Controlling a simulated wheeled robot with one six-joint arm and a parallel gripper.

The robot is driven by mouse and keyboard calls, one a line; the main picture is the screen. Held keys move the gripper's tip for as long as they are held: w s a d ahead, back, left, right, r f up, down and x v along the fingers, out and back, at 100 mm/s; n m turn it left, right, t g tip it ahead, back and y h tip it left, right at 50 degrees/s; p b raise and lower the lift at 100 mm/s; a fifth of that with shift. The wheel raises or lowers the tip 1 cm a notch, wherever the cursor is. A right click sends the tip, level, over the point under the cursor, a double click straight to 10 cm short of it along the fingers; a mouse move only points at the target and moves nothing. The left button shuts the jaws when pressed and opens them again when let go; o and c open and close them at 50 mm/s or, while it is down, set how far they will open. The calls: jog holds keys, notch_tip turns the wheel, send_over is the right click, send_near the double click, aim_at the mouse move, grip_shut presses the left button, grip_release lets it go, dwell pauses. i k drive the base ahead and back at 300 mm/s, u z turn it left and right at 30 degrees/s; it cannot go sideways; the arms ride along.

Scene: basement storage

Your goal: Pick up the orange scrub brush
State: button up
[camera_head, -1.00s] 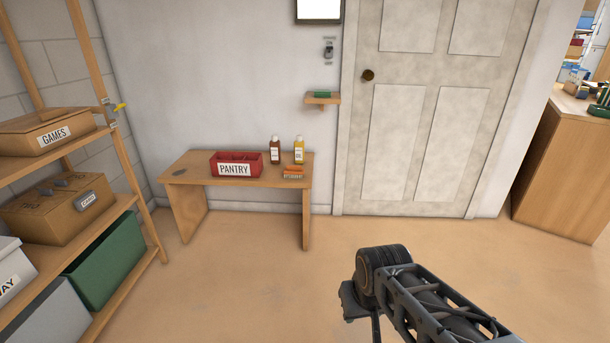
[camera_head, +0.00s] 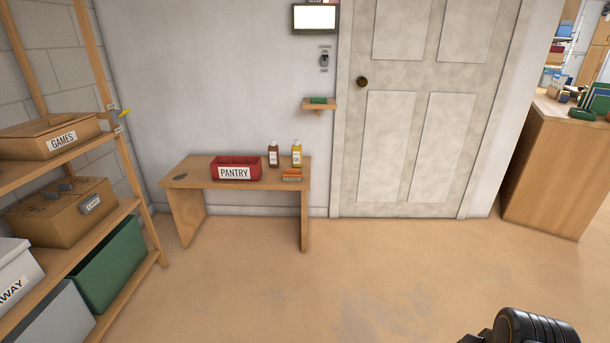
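The orange scrub brush (camera_head: 292,175) lies at the right front of the low wooden table (camera_head: 200,178), with its orange back up and pale bristles below. Only a dark part of my arm shows at the bottom right, well away from the table. My gripper's fingers are not in view.
A red bin labelled PANTRY (camera_head: 236,170) and a flat grey item (camera_head: 181,177) are on the table. A shelf unit (camera_head: 146,222) with boxes stands at left. A small wall shelf (camera_head: 319,105) holds a green item. A closed door (camera_head: 400,150) is right. The floor before the table is clear.

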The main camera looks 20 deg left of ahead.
aim_at(288, 173)
jog(key=z, duration=0.1)
jog(key=i, duration=1.85)
jog(key=u, duration=0.6)
jog(key=i, duration=1.2)
jog(key=u, duration=1.7)
jog(key=i, duration=0.7)
jog(key=u, duration=0.65)
